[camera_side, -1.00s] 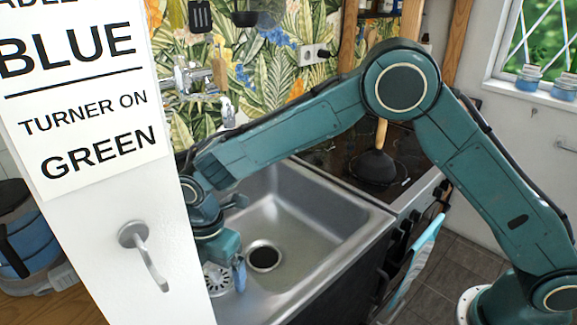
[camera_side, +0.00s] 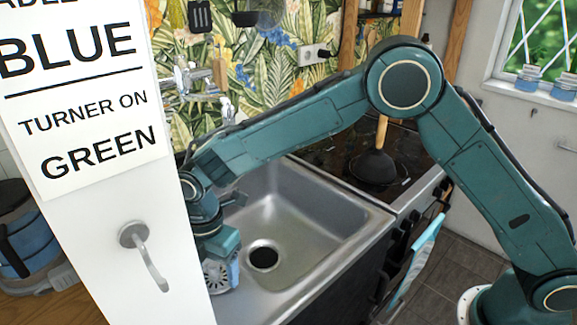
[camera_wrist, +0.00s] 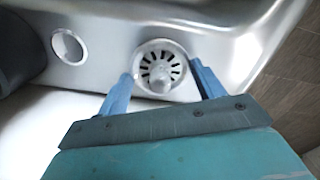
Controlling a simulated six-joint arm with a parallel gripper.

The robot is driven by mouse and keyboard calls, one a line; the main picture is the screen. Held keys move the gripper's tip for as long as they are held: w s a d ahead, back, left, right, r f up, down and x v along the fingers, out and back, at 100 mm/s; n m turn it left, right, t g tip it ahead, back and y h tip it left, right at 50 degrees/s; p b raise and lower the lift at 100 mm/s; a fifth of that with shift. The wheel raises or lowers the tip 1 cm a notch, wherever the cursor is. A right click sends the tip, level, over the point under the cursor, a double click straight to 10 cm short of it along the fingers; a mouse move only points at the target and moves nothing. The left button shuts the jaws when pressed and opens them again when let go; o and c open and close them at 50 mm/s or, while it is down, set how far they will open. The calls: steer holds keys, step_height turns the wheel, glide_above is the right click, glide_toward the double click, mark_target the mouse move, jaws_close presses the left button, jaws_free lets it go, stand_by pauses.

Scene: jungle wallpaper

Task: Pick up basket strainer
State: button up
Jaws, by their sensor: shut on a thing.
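The basket strainer (camera_side: 217,277) is a round, pale metal piece with dark slots and a central knob. In the side view it is at the near left of the sink, partly hidden by my gripper (camera_side: 222,270) and the white panel. In the wrist view the strainer (camera_wrist: 160,58) lies between the two blue fingers of my gripper (camera_wrist: 162,72). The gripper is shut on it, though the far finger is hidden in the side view. I cannot tell how far it is above the steel.
The steel sink (camera_side: 300,215) has an open drain hole (camera_side: 264,257) right of my gripper. A white panel with a hook (camera_side: 145,255) stands close on the left. A plunger (camera_side: 376,165) stands on the dark stovetop behind. The sink bowl is otherwise clear.

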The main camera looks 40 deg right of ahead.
step_height(320, 180, up, 19)
steer(key=shift+r, duration=0.2)
stand_by(0.4)
steer(key=shift+f, duration=0.1)
stand_by(0.4)
glide_above(264, 258)
step_height(264, 258, down, 30)
steer(key=shift+f, duration=0.1)
steer(key=shift+f, duration=2.4)
steer(key=shift+f, duration=0.75)
stand_by(0.7)
